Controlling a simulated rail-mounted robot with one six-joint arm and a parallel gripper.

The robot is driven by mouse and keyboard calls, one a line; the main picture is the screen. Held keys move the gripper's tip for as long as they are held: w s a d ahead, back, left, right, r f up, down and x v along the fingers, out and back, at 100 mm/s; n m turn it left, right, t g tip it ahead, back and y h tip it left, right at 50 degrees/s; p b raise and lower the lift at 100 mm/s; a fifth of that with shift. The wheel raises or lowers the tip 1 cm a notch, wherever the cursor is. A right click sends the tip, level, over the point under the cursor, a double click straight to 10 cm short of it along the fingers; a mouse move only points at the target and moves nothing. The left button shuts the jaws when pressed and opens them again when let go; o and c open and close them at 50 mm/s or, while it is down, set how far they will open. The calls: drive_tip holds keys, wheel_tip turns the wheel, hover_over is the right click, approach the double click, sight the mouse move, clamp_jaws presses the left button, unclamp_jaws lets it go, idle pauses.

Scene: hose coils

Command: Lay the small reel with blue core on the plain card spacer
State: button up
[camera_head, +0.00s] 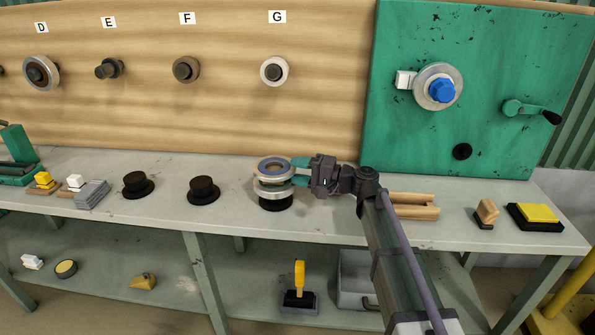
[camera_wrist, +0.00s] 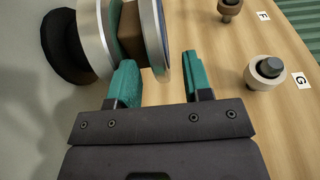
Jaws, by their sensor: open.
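A stack stands on a black stand (camera_head: 275,204) on the bench. Its top piece is a silver-rimmed reel (camera_head: 262,164) with a blue-grey inner ring, which looks like the small reel with blue core; it shows edge-on in the wrist view (camera_wrist: 152,35). Under it is a brown layer (camera_wrist: 130,30), seemingly the plain card spacer, mostly hidden in the head view. Below that is another silver reel (camera_head: 268,192). My gripper (camera_head: 301,172) is open at the stack's right side. In the wrist view its teal fingers (camera_wrist: 158,80) lie either side of the top reel's edge; contact is unclear.
Two empty black stands (camera_head: 137,185) (camera_head: 203,190) are left of the stack. Wall pegs D to G are behind, with a ring on peg G (camera_head: 273,71). A green panel (camera_head: 470,60) carries a blue-hubbed reel. Wooden blocks (camera_head: 412,205) lie right of my gripper.

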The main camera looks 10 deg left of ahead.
drive_tip(key=d, duration=0.7)
drive_tip(key=shift+s+d, duration=0.2)
drive_tip(key=shift+s, duration=0.05)
idle(1.0)
drive_tip(key=d, duration=1)
drive_tip(key=shift+s+d, duration=0.35)
drive_tip(key=shift+d, duration=0.05)
